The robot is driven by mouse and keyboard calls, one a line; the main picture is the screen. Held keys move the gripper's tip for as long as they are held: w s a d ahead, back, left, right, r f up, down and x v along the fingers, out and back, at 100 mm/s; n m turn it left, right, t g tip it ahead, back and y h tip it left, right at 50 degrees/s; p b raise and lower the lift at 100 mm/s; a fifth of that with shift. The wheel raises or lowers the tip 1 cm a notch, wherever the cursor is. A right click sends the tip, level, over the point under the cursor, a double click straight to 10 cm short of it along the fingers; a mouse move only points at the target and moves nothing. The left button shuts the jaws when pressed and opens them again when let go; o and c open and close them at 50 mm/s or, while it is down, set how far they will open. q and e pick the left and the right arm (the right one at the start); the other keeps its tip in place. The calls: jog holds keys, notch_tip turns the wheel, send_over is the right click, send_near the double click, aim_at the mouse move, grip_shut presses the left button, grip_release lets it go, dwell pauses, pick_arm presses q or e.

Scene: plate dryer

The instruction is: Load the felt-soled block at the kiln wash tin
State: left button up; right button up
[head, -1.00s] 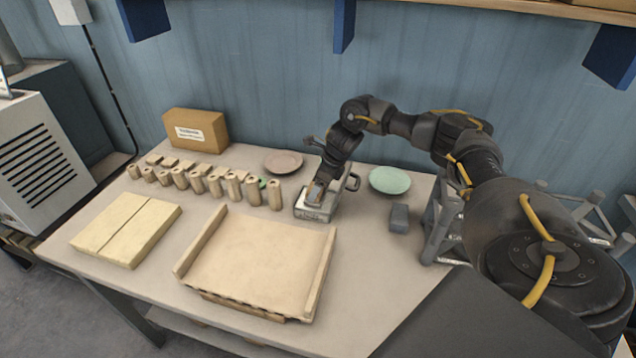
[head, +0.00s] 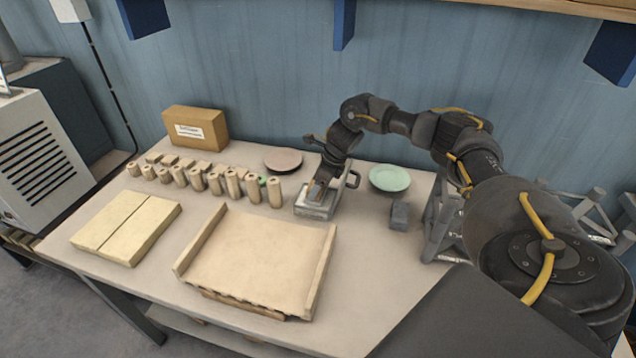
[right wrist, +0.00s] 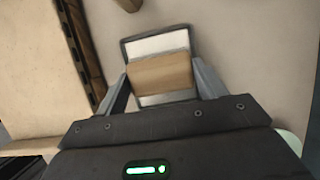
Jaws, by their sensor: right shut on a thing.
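The wooden block (right wrist: 160,73) is between the fingers of my right gripper (right wrist: 162,84), which is shut on it. The block also shows in the head view (head: 315,192), mostly covered by the gripper. The grey kiln wash tin (head: 311,212), a low open box with a handle at its back right, stands on the table right under the block. In the right wrist view the tin (right wrist: 124,50) frames a white inside, and the block is over its middle. The felt sole is hidden, so I cannot tell whether it touches the wash. My left gripper is not in view.
A tan board with raised side rails (head: 262,255) lies front centre. Pale slabs (head: 125,228) lie left, with several hollow posts (head: 197,180) behind. A pinkish plate (head: 283,159), a green plate (head: 389,178) and a grey block (head: 399,215) flank the tin. A cardboard box (head: 195,128) stands at the back.

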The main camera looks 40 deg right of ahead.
jog(key=shift+f, duration=0.4)
jog(key=shift+r, duration=0.1)
dwell(0.8)
jog(key=shift+r+p, duration=2.3)
jog(key=shift+r, duration=1.15)
